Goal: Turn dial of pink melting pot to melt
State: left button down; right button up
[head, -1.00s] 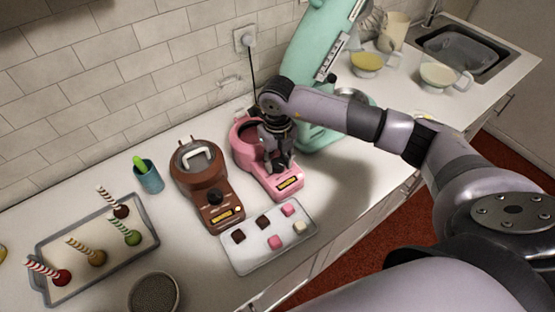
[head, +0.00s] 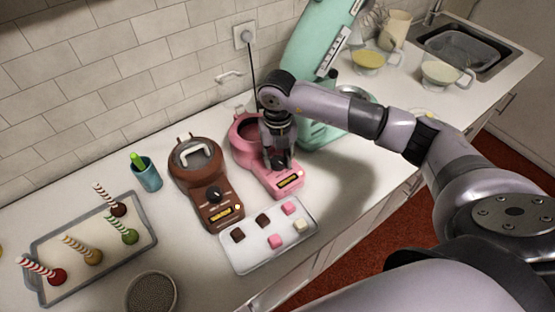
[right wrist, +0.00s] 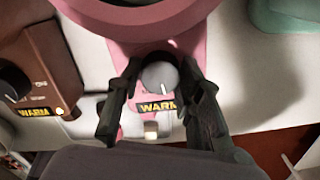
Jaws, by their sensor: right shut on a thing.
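The pink melting pot (head: 245,134) stands on the counter beside the teal mixer, and it fills the top middle of the right wrist view (right wrist: 165,32). Its grey dial (right wrist: 160,77) has a white pointer mark pointing down toward the yellow-on-black label (right wrist: 157,106), which reads WARM. My right gripper (head: 278,160) reaches down over the front of the pot. In the right wrist view its fingers (right wrist: 160,80) are on both sides of the dial, shut on it. In the head view the gripper hides the dial. My left gripper is not in view.
A brown melting pot (head: 205,180) stands close to the left. A white tray (head: 250,262) with several chocolate pieces lies in front. The teal mixer (head: 310,60) is close on the right. A tray of cake pops (head: 140,255) and a teal cup (head: 147,175) are farther left.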

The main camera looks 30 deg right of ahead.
aim_at(278, 160)
jog(key=m+b, duration=0.1)
jog(key=m, duration=0.2)
jog(key=shift+m, duration=0.3)
jog(key=shift+m+b, duration=0.55)
jog(key=shift+m, duration=0.85)
jog(key=o, duration=1.2)
jog(key=shift+r, duration=0.1)
notch_tip(278, 160, up, 12)
jog(key=shift+f, duration=0.1)
